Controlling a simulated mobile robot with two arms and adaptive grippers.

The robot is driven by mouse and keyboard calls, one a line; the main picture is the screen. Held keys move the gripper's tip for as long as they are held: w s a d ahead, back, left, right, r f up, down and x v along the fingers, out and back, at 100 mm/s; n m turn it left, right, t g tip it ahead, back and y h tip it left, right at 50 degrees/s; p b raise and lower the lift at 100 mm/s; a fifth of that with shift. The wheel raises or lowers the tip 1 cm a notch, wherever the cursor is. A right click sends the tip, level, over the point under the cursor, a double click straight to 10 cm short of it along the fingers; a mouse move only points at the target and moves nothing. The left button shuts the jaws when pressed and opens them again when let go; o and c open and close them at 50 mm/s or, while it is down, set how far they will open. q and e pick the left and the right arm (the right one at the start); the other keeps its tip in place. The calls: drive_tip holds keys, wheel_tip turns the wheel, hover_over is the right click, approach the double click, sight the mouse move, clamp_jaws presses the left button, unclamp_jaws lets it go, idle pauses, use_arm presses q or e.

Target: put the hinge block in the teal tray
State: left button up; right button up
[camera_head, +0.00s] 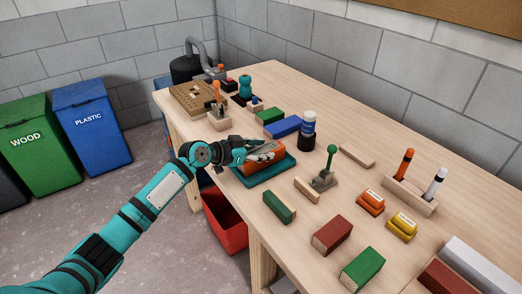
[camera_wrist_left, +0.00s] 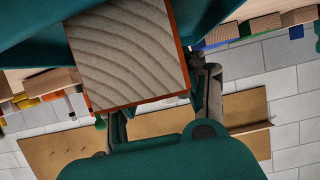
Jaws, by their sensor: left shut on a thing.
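The teal tray (camera_head: 272,173) lies near the left edge of the workbench in the head view. An orange-sided wooden block with dark marks (camera_head: 262,156) is at the tray, and I take it for the hinge block. My left gripper (camera_head: 246,153) is shut on this block from the left. In the left wrist view the block's bare end grain (camera_wrist_left: 125,55) shows large between the fingers, with a thin orange edge. Teal surfaces lie behind it there. I cannot tell whether the block touches the tray floor. My right gripper is not in view.
A dark blue bottle with a white cap (camera_head: 307,131) and a blue block (camera_head: 283,126) stand behind the tray. A green-handled tool (camera_head: 323,175) and a green block (camera_head: 279,207) are to its right and front. A red bin (camera_head: 226,220) stands below the bench edge.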

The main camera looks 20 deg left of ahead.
use_arm(q)
drive_tip(key=shift+f, duration=0.1)
drive_tip(key=o, duration=1.3)
drive_tip(key=shift+o, duration=0.2)
drive_tip(key=b+v, duration=0.1)
drive_tip(key=v, duration=1)
drive_tip(key=shift+s+a+r, duration=0.25)
drive_tip(key=shift+s+r, duration=0.15)
drive_tip(key=shift+r, duration=0.05)
